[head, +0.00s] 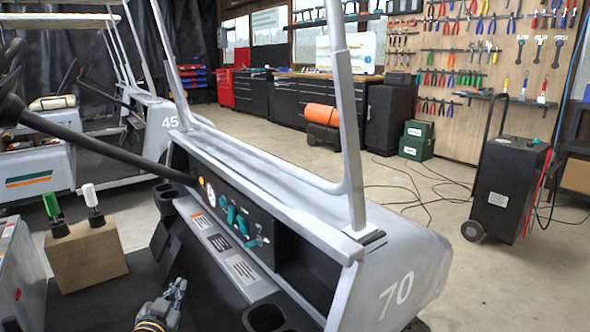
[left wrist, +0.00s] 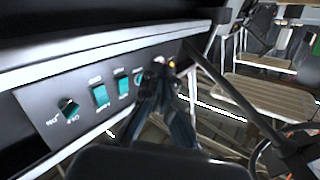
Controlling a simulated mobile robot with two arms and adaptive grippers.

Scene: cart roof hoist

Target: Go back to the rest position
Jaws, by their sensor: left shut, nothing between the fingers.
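My left gripper (head: 178,287) is low in the head view, with its fingers together and nothing between them. It is in front of the grey cart's dash, apart from the switch panel (head: 232,221) in that view. In the left wrist view the two dark fingers (left wrist: 158,74) are closed together and overlap the right end of the panel (left wrist: 82,112). I cannot tell from that view how far they are from it. The panel has several teal switches and a yellow-orange light (head: 201,180). My right gripper is not in view.
The cart's roof posts (head: 345,110) rise above the dash, and a black steering column (head: 95,148) slants in from the left. A cardboard box (head: 87,257) is at the left. A black wheeled unit (head: 500,190) and cables are on the floor at right.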

